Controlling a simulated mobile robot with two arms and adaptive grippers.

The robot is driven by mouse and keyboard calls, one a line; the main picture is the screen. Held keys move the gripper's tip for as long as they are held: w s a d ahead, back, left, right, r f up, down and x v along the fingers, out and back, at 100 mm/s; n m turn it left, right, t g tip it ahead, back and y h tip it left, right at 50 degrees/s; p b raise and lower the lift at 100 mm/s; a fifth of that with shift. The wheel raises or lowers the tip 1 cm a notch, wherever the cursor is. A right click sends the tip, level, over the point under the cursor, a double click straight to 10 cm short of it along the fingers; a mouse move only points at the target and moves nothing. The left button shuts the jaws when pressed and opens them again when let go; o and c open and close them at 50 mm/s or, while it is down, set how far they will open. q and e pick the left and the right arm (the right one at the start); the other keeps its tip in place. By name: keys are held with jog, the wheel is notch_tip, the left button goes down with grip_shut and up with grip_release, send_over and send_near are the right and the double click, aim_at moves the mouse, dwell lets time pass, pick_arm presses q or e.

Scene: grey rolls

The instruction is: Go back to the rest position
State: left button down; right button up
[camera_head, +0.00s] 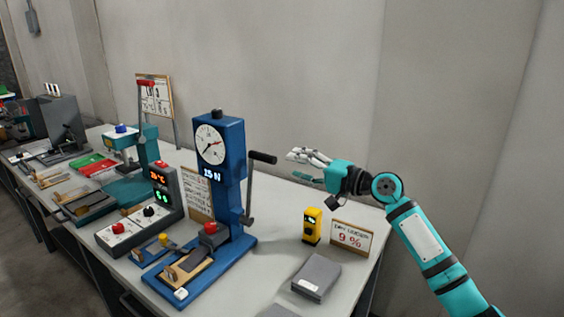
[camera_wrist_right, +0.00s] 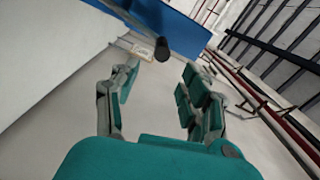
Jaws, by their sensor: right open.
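My right gripper (camera_head: 310,167) is raised above the right end of the workbench (camera_head: 275,270), with its fingers pointing left. In the right wrist view its fingers (camera_wrist_right: 155,95) are spread apart with nothing between them. A black-handled crank lever (camera_head: 262,158) on the blue dial press (camera_head: 220,175) is just left of the fingertips, apart from them. The lever's dark knob also shows ahead of the fingers in the right wrist view (camera_wrist_right: 161,49). My left gripper is in neither view.
A grey control box (camera_head: 140,215) and a teal press (camera_head: 134,150) stand further left. A wall (camera_head: 300,70) rises behind the bench.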

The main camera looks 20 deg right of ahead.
jog(key=shift+v, duration=0.95)
